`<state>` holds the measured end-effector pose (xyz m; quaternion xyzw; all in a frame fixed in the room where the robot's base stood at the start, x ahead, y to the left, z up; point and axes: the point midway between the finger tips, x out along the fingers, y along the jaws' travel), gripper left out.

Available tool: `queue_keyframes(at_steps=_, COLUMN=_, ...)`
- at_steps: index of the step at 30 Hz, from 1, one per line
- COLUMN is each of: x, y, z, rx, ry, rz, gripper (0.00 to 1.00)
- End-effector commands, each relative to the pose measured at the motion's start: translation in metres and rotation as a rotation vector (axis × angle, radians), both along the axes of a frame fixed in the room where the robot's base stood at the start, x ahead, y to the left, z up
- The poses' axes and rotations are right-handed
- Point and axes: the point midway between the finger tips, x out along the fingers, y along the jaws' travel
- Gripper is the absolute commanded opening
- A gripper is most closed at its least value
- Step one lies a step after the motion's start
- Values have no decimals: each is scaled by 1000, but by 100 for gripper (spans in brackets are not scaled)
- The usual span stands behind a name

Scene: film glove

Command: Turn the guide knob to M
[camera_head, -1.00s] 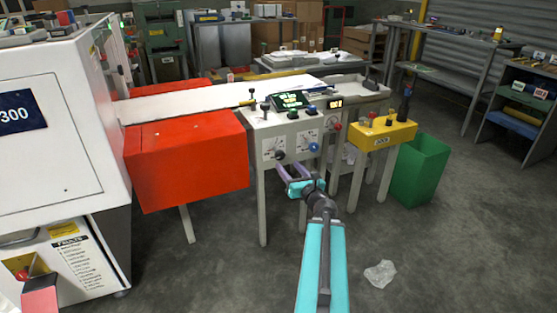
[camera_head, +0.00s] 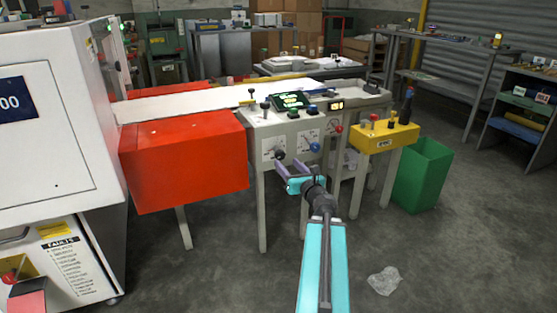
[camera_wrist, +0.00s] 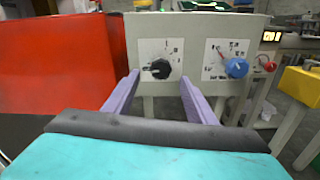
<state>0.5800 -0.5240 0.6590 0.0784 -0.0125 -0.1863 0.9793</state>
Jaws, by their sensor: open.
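A black knob (camera_head: 279,154) sits on a white dial plate on the front panel of the grey machine stand (camera_head: 262,210). A blue knob (camera_head: 314,147) is on a second plate to its right. The panel lettering is too small to tell which knob is the guide knob or where M is. In the wrist view the black knob (camera_wrist: 160,69) shows between my fingers, farther off, and the blue knob (camera_wrist: 236,68) lies right of them. My gripper (camera_head: 287,171), with purple fingers, is open and empty in front of the panel, just below the black knob in the head view.
A large red box (camera_head: 190,160) stands left of the panel. A red-tipped lever (camera_head: 338,129) and a yellow box (camera_head: 385,137) are to the right, with a green bin (camera_head: 422,175) beyond. Crumpled plastic (camera_head: 384,281) lies on the floor.

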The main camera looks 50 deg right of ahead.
Motion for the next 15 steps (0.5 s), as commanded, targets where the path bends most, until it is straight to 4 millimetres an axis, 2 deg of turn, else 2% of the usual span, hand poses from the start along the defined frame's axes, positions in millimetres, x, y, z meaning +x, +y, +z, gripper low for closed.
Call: queue_keyframes(at_steps=15, x=4, y=-2, z=-1, rx=-5, ry=-3, rz=-8, gripper=51)
